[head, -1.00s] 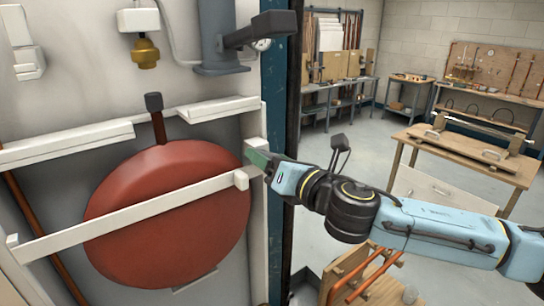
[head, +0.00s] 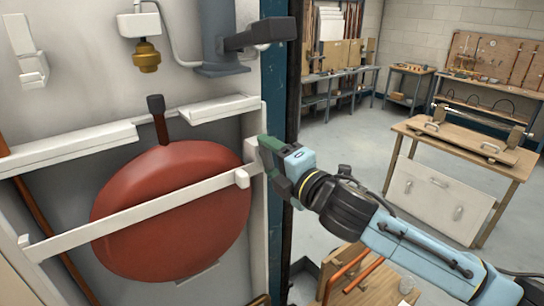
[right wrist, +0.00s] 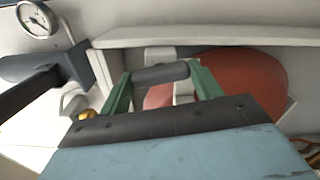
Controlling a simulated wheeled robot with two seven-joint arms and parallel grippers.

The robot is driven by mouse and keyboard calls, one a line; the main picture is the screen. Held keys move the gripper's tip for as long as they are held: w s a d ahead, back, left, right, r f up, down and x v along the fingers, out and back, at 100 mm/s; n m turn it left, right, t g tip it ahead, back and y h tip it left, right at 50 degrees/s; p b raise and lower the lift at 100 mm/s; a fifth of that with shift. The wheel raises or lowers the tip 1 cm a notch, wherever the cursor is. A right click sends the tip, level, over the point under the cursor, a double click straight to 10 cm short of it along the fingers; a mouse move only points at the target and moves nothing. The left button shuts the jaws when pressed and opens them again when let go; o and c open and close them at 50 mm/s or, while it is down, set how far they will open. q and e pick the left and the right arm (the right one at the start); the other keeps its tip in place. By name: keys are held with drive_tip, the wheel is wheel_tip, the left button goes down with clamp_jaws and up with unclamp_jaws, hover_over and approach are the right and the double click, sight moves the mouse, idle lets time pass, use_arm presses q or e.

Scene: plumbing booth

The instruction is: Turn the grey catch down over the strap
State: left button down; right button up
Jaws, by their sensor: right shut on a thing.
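The white strap (head: 140,214) runs slantwise across the front of the round red tank (head: 172,210). Its right end has a small block near the niche's right edge. My right gripper (head: 266,150) is at that edge, just right of and above the strap's end. In the right wrist view its green fingers are shut on the grey catch (right wrist: 160,74), a short bar lying between the fingertips. A white piece, seemingly the strap (right wrist: 183,90), shows beyond and below the catch. In the head view the fingers hide the catch. My left gripper is not in view.
A white ledge (head: 70,148) and the tank's dark-capped stem (head: 157,120) are above the tank. A grey pipe fitting (head: 258,34) juts out above my right gripper. A blue post (head: 275,90) stands beside it. A wooden table (head: 480,150) is farther right.

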drive_tip(key=shift+m, duration=1.1)
drive_tip(key=o, duration=1)
drive_tip(key=shift+s+d, duration=0.3)
drive_tip(key=shift+s, duration=0.1)
drive_tip(key=b+v, duration=0.3)
drive_tip(key=v, duration=0.9)
drive_tip(key=shift+s, duration=0.2)
